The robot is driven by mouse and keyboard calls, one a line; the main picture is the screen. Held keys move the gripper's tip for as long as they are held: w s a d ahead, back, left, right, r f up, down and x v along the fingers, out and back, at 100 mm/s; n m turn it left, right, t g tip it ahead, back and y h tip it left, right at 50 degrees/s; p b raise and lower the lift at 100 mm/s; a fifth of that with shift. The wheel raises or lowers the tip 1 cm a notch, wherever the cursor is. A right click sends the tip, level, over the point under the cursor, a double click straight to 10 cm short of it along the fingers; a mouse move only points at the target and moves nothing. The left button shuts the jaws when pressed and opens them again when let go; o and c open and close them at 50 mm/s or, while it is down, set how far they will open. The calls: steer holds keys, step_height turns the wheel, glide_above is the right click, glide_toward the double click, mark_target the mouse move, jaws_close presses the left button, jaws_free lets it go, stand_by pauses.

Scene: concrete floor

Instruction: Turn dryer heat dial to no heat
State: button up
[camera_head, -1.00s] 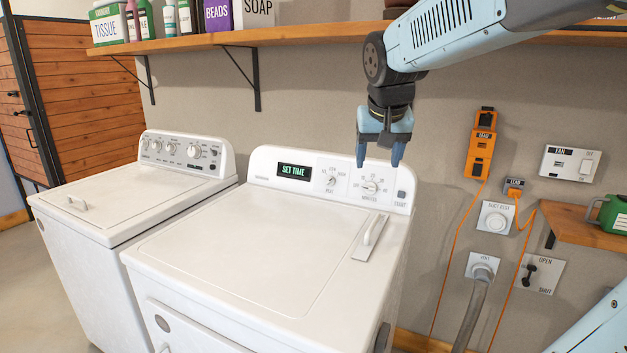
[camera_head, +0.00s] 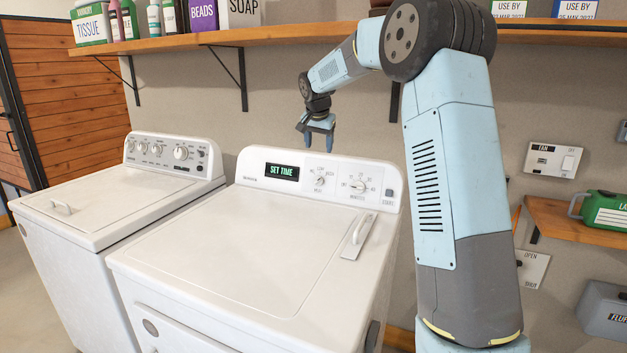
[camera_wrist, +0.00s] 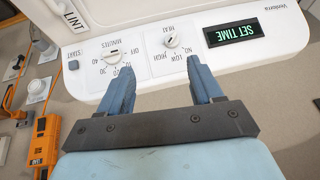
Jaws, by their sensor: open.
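The dryer's heat dial (camera_head: 320,181) is a small white knob on the back control panel, between the display (camera_head: 282,172) and the larger minutes dial (camera_head: 358,186). In the wrist view the panel is upside down; the heat dial (camera_wrist: 171,40) shows with NO, LOW and HIGH marks around it. Its exact pointer setting is too small to tell. My gripper (camera_head: 319,146) is open and empty, fingers pointing down, above the panel near the heat dial. In the wrist view my fingertips (camera_wrist: 160,68) are spread, with the heat dial beyond the gap between them, untouched.
The display reads SET TIME. The start button (camera_head: 389,193) is right of the minutes dial. A washer (camera_head: 110,190) stands left of the dryer. A wooden shelf (camera_head: 170,42) with bottles and boxes runs above. The dryer's top (camera_head: 230,240) is clear.

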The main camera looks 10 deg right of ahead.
steer(key=m, duration=0.1)
glide_toward(317, 179)
steer(key=x, duration=0.9)
steer(key=shift+f, duration=0.1)
